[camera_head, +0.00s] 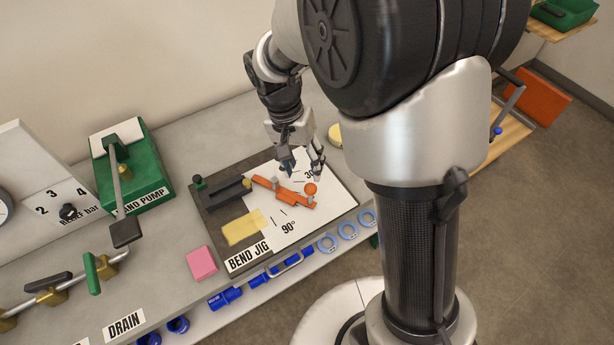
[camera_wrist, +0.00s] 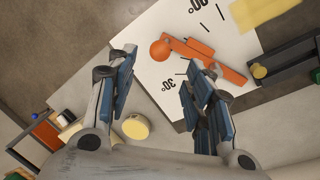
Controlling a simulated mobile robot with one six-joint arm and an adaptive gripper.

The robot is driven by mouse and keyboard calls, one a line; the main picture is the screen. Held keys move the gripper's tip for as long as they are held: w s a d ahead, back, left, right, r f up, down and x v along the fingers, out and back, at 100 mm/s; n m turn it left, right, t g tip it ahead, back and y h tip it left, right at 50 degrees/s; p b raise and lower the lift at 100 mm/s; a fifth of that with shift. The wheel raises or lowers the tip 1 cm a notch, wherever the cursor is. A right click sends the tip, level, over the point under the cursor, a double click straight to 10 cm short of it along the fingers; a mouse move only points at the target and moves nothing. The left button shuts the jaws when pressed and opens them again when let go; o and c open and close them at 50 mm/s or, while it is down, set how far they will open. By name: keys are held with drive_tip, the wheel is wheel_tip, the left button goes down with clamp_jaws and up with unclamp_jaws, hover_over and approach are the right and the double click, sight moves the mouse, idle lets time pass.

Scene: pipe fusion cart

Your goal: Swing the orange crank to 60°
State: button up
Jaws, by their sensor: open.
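The orange crank (camera_head: 284,191) lies across the white dial plate of the bend jig (camera_head: 238,259), with an orange ball knob (camera_head: 310,188) at its right end. In the wrist view the crank (camera_wrist: 229,74) and its round knob (camera_wrist: 161,50) lie beyond my fingertips. Printed marks "30" and "90°" show on the plate, with short tick lines between. My gripper (camera_head: 304,165) is above the plate near the "30" mark, on the far side of the crank. Its blue-padded fingers (camera_wrist: 160,85) are spread apart with nothing between them. The gripper partly covers the "30" mark in the head view.
A dark bar (camera_head: 222,194) is on the jig left of the crank, with a yellow note (camera_head: 245,228) in front. A pink block (camera_head: 202,263) and the green hand pump (camera_head: 128,170) stand further left. A pale yellow disc (camera_head: 335,134) lies behind. Blue fittings (camera_head: 225,297) sit below the front edge.

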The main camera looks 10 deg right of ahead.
drive_tip(key=shift+w+a+r, duration=0.1)
drive_tip(key=shift+a+r, duration=0.1)
drive_tip(key=shift+r, duration=0.8)
drive_tip(key=shift+w+a+r, duration=0.1)
drive_tip(key=shift+a+r, duration=0.05)
drive_tip(key=shift+r, duration=0.8)
drive_tip(key=s+d+r+n+t+y, duration=0.1)
drive_tip(key=s+d+r+n+t, duration=0.1)
drive_tip(key=s+r, duration=0.3)
drive_tip(key=s+d+r+n+t+y, duration=0.1)
drive_tip(key=s+d+r+n+t, duration=0.1)
drive_tip(key=s, duration=1.2)
wheel_tip(320, 180, up, 4)
drive_tip(key=shift+s+d+f+n+t, duration=0.15)
drive_tip(key=shift+d+n+t, duration=0.15)
drive_tip(key=shift+n+t, duration=0.7)
